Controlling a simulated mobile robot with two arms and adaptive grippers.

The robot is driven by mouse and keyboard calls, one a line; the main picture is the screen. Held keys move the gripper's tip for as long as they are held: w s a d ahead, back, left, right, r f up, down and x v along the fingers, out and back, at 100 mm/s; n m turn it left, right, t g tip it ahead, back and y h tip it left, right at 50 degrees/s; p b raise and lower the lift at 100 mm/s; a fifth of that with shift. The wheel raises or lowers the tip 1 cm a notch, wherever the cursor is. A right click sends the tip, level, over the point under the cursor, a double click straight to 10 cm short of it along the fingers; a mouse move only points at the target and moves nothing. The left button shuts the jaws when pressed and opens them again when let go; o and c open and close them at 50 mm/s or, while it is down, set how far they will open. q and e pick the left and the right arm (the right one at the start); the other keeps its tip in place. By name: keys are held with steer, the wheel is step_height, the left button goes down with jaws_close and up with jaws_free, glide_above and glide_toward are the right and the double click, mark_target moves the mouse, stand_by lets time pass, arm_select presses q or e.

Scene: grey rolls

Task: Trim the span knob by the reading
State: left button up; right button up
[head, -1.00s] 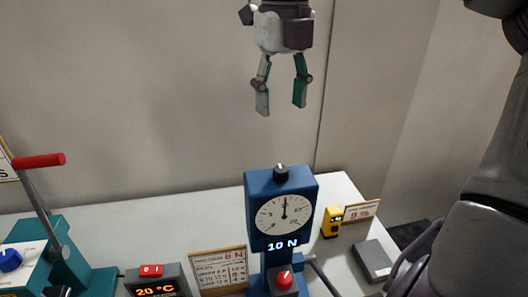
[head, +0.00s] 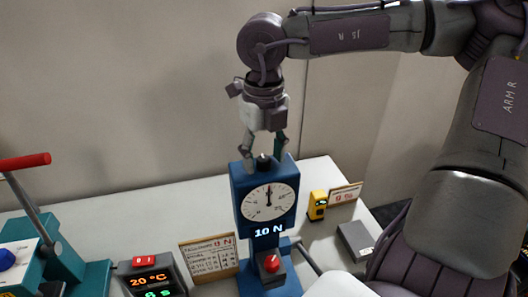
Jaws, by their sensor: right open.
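The blue gauge stand (head: 238,190) stands on the white table, with a round white dial (head: 268,203) whose needle points about straight up. Its lit display (head: 268,230) reads 10 N. A small dark knob with a pale mark (head: 263,161) sits on top of the stand; I take it for the span knob. My right gripper (head: 264,154) points down over the stand top, open, with its fingers on either side of the knob. I cannot tell whether they touch it. My left gripper is not in view.
A teal press with a red-handled lever (head: 24,162) is far left. A yellow meter (head: 317,205) and grey box (head: 356,241) are right.

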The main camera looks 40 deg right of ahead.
jaws_close()
steer(key=shift+f+n+b, duration=0.1)
steer(key=shift+n+b, duration=0.9)
steer(key=n+b, duration=0.1)
steer(key=n, duration=0.1)
steer(key=shift+n+b, duration=0.3)
steer(key=n+b, duration=0.1)
steer(key=n, duration=0.2)
steer(key=shift+r+n+b, duration=0.2)
steer(key=shift+n+b, duration=0.2)
steer(key=shift+n, duration=1.7)
